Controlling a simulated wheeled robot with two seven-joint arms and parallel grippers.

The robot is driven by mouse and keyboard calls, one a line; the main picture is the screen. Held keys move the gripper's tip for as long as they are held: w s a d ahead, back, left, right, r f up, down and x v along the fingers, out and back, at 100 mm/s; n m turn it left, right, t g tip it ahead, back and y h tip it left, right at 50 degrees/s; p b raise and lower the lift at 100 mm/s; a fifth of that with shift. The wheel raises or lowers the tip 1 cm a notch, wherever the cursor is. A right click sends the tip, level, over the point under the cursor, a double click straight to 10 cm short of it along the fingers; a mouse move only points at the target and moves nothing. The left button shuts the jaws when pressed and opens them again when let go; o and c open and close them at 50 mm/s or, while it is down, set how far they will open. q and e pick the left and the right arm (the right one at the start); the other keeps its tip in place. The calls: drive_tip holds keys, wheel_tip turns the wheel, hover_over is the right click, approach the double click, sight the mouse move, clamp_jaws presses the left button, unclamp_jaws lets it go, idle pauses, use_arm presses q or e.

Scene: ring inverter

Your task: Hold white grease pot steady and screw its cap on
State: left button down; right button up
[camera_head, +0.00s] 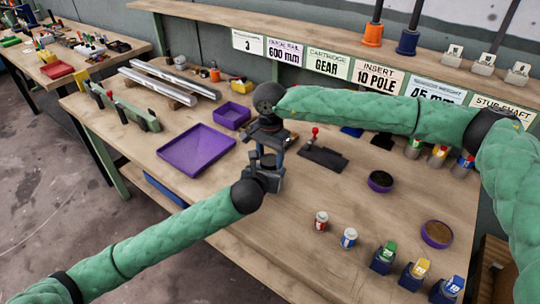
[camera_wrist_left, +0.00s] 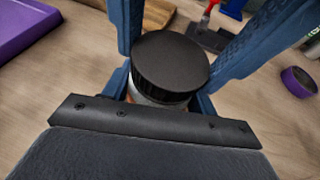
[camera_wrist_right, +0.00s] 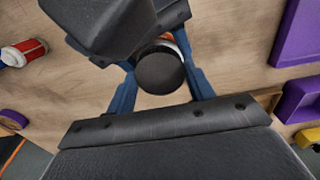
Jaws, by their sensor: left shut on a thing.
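The white grease pot (camera_wrist_left: 157,99) is held upright by my left gripper (camera_head: 268,168), whose fingers are shut around its sides. Only a thin band of the pot shows in the left wrist view. Its round black cap (camera_wrist_left: 170,62) sits on top and looks level; whether it is threaded on cannot be told. My right gripper (camera_head: 277,141) is directly above the pot. Its blue fingers stand on either side of the cap (camera_wrist_right: 160,71), apart, and look open with no clear grip. In the right wrist view my left gripper partly hides the pot.
A purple tray (camera_head: 196,150) and a small purple bin (camera_head: 231,116) lie left of the grippers. A dark block with a red knob (camera_head: 323,154) is close by on the right.

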drive_tip(key=c, duration=0.4)
drive_tip(key=m, duration=0.6)
drive_tip(key=shift+m, duration=0.3)
drive_tip(key=o, duration=1.1)
drive_tip(key=shift+s, duration=0.1)
drive_tip(key=shift+r, duration=2.2)
